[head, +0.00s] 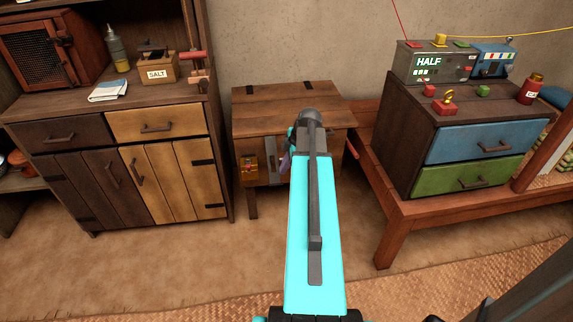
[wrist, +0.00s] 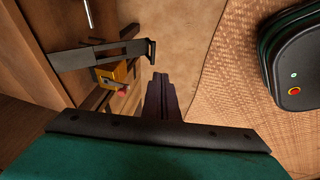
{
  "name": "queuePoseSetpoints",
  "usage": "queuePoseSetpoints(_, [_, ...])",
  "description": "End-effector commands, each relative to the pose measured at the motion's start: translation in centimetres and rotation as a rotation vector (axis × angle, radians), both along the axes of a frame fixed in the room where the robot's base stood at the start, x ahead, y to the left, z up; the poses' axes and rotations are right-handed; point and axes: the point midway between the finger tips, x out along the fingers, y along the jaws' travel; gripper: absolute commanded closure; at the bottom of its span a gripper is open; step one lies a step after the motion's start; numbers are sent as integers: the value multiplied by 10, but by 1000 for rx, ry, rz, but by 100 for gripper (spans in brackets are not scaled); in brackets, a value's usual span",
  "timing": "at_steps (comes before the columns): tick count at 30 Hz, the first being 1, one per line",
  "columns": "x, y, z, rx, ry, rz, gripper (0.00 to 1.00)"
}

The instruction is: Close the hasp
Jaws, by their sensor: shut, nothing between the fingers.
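A low wooden chest (head: 290,97) stands in the middle of the head view, with its front partly hidden behind my arm. A grey metal strap that looks like the hasp (head: 270,169) shows on its front. In the wrist view the hasp (wrist: 97,56) is a long dark strap with a bent end, standing out from the wood. A yellow lock-like block (head: 248,168) is beside it; it also shows in the wrist view (wrist: 112,73), with a small red part. My gripper (wrist: 160,82) is shut and empty, just beside the strap's bent end, apparently apart from it.
A cupboard (head: 113,160) with drawer and doors stands left. A low red-brown bench (head: 420,208) at right carries a cabinet with blue and green drawers (head: 475,160). The floor in front of the chest is clear. A dark rounded object (wrist: 290,60) lies right in the wrist view.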

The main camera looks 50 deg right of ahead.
Motion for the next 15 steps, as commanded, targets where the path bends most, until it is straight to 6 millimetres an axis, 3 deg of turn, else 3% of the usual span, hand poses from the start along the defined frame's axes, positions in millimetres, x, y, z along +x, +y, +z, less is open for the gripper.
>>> queuePoseSetpoints(15, [23, 7, -66, 1, 1, 1, 100])
